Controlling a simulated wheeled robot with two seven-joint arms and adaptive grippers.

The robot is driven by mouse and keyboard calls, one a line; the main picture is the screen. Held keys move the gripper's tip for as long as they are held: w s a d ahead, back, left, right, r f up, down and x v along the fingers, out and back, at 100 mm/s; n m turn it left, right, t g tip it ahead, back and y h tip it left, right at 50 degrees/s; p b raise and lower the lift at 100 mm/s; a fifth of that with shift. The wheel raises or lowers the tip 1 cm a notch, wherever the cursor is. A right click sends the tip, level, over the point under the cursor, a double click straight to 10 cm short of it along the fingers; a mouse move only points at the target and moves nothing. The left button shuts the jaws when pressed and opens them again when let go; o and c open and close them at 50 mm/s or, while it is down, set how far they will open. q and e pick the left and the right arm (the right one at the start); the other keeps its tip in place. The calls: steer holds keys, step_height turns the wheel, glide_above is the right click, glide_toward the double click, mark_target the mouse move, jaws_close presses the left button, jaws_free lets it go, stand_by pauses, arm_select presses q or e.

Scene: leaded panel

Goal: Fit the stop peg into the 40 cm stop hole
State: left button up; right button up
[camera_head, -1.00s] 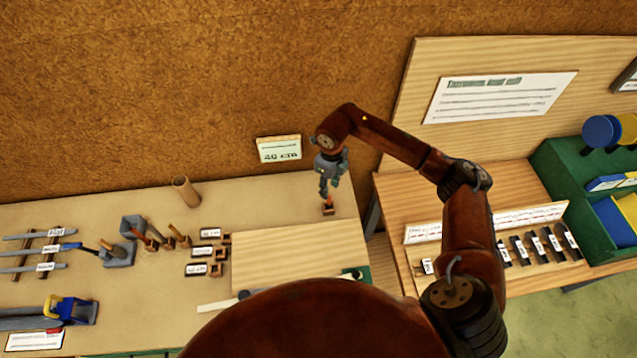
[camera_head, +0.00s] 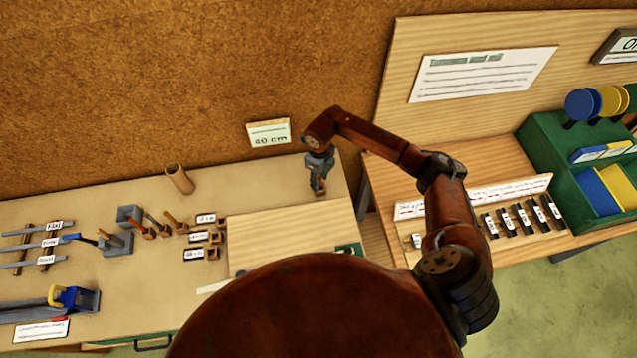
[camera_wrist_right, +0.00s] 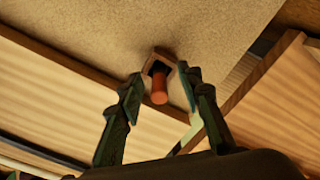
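The stop peg (camera_wrist_right: 159,88) is an orange-red round rod in the right wrist view. Its far end is at a small square wooden block (camera_wrist_right: 160,58) with a dark opening; I cannot tell how deep it sits. My right gripper (camera_wrist_right: 161,78) is open, with one finger on each side of the peg and a gap to both. In the head view my right gripper (camera_head: 319,188) is low over the block (camera_head: 321,193) at the back right of the bench, and hides most of the peg. A "40 cm" sign (camera_head: 269,133) is on the wall behind. My left gripper is out of view.
A pale wooden board (camera_head: 285,236) lies just in front of the block. Several labelled wooden blocks (camera_head: 214,238), tools and a tube (camera_head: 180,180) stand to the left. A second wooden bench (camera_head: 480,160) with a green rack (camera_head: 555,165) is on the right, across a gap.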

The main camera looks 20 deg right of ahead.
steer(key=shift+s+r, duration=0.15)
steer(key=shift+s, duration=0.15)
steer(key=c, duration=0.5)
steer(key=shift+w+f, duration=0.2)
steer(key=shift+w, duration=0.05)
steer(key=shift+c, duration=1.4)
steer(key=shift+s+r, duration=0.2)
steer(key=shift+s, duration=0.05)
jaws_close()
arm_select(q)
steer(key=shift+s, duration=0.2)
arm_select(e)
steer(key=shift+w+f, duration=0.1)
steer(key=shift+w, duration=0.1)
